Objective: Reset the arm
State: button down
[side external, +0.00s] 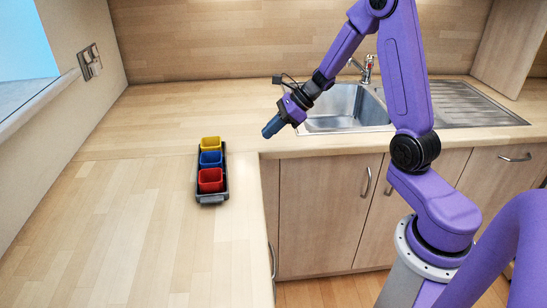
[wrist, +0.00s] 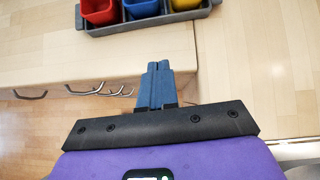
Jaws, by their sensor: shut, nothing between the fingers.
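My gripper (side external: 272,127) has blue fingers and hangs in the air near the inner corner of the worktop, left of the sink. In the wrist view my gripper (wrist: 155,69) shows its two fingers together, shut and empty, beyond the worktop's edge. My purple arm reaches to it from the right in the side view. Nothing touches the fingers.
A dark tray (side external: 212,199) on the worktop (side external: 130,215) holds a yellow cup (side external: 210,143), a blue cup (side external: 210,159) and a red cup (side external: 210,180). A steel sink (side external: 345,108) with a tap (side external: 367,68) lies behind.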

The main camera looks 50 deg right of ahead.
jog(key=s+a+r+n+g, duration=0.3)
jog(key=s+a+n+g, duration=0.4)
jog(key=s+a+n, duration=0.9)
jog(key=s+d+r+n+h, duration=0.1)
jog(key=s+d+n+h, duration=0.1)
jog(key=s+n, duration=0.6)
jog(key=s+d+n+t+h, duration=0.1)
jog(key=s+n+h, duration=0.3)
jog(key=s+n, duration=0.4)
jog(key=d+n, duration=0.1)
jog(key=n, duration=0.5)
jog(key=shift+r+n, duration=0.3)
jog(key=shift+r, duration=0.05)
